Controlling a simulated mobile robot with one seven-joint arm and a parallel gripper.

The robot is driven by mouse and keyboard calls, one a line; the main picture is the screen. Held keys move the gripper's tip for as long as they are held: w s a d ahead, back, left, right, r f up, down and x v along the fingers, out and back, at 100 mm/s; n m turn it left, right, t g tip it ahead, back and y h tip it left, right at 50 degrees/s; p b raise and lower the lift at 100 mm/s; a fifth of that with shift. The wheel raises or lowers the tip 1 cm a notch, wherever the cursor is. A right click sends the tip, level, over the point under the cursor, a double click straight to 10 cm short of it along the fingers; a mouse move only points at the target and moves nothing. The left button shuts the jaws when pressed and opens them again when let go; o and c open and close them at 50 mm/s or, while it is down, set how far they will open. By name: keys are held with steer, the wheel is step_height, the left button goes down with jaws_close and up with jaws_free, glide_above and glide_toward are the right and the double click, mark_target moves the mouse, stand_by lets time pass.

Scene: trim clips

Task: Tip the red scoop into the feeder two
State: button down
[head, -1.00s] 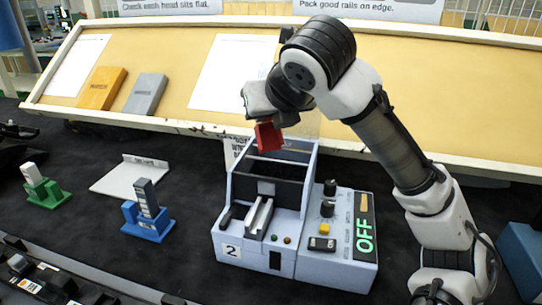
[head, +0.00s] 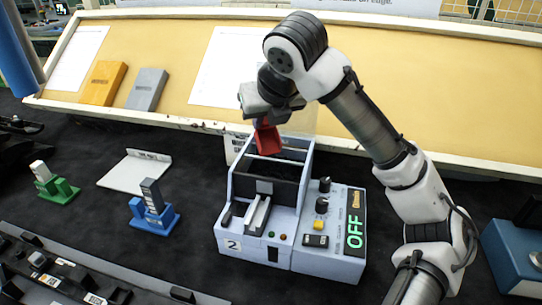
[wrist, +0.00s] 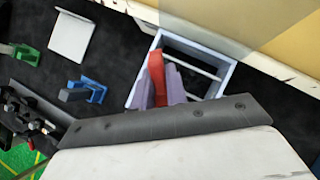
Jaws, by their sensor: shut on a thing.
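The red scoop (head: 267,139) hangs below my gripper (head: 266,120) in the head view, over the back part of feeder two (head: 233,205). My gripper is shut on the scoop. Feeder two is a pale box with an open dark hopper, a chute in front and a "2" label. In the wrist view the red scoop (wrist: 156,75) shows beside the purple-grey fingers (wrist: 168,88), above the hopper's pale rim (wrist: 222,82). What the scoop holds is hidden. It looks apart from the hopper.
A control box (head: 340,245) reading "OFF" adjoins the feeder. A blue holder (head: 155,215), a green holder (head: 60,188) and a white plate (head: 125,172) stand to the left. A sloped tan board (head: 190,55) rises behind. A blue box (head: 515,255) stands at the right.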

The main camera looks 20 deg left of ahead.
steer(key=shift+w+a+f+g+h+p, duration=0.15)
steer(key=shift+w+a+g+h+p, duration=0.35)
steer(key=shift+p, duration=1)
steer(key=shift+w+a+f+g+h+p, duration=0.15)
steer(key=shift+g+h+p, duration=0.4)
steer(key=shift+p, duration=0.95)
steer(key=shift+w+f+g+p, duration=0.15)
steer(key=shift+f+g+p, duration=0.15)
steer(key=shift+p, duration=0.2)
steer(key=shift+r, duration=0.1)
step_height(320, 180, up, 2)
steer(key=g+p, duration=0.1)
steer(key=p, duration=0.4)
steer(key=shift+h, duration=0.35)
steer(key=shift+w+r+g+h+p, duration=0.1)
steer(key=shift+r+g+h+p, duration=0.25)
steer(key=shift+r, duration=0.1)
steer(key=shift+r+g+h, duration=0.35)
steer(key=shift+r+g, duration=0.15)
steer(key=shift+g, duration=0.2)
